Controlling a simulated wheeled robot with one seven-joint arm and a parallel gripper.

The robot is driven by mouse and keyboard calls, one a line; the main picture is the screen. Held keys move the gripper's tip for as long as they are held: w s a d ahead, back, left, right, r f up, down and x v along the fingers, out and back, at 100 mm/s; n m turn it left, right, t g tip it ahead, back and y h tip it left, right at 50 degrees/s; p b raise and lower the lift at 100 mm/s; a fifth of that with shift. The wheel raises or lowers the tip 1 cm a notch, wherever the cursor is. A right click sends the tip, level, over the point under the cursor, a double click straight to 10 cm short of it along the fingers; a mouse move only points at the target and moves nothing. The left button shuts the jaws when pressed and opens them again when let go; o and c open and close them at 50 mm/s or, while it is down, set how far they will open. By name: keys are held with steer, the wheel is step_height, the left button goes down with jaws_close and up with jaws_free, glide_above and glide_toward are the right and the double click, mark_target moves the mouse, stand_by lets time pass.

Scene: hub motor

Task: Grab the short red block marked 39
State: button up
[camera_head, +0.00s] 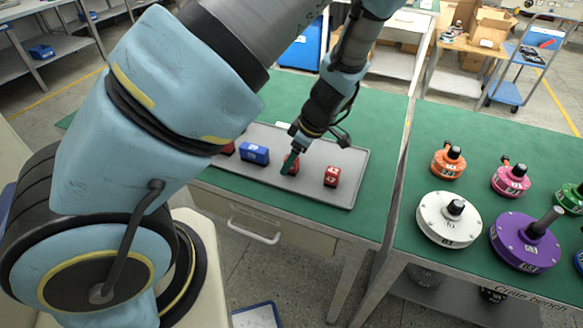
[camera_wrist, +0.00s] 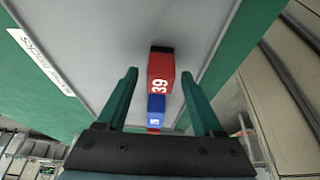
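The short red block marked 39 (camera_wrist: 160,70) stands on the grey tray (camera_wrist: 100,30), its white number facing the wrist camera. In the head view the block (camera_head: 295,165) is partly hidden behind a green finger. My gripper (camera_wrist: 159,73) is open, with one green finger on each side of the block in the wrist view and a visible gap on both sides. It holds nothing. In the head view my gripper (camera_head: 289,162) points down at the block; whether the fingertips are level with it is hard to tell.
A blue block (camera_head: 254,153) and another red block (camera_head: 228,148) are left of it on the tray; a red block marked 42 (camera_head: 331,176) is to the right. Round coloured motors, including a white one (camera_head: 449,220), stand on the separate right bench (camera_head: 410,270).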

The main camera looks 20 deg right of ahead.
jaws_close()
stand_by(0.3)
steer(key=shift+r, duration=0.15)
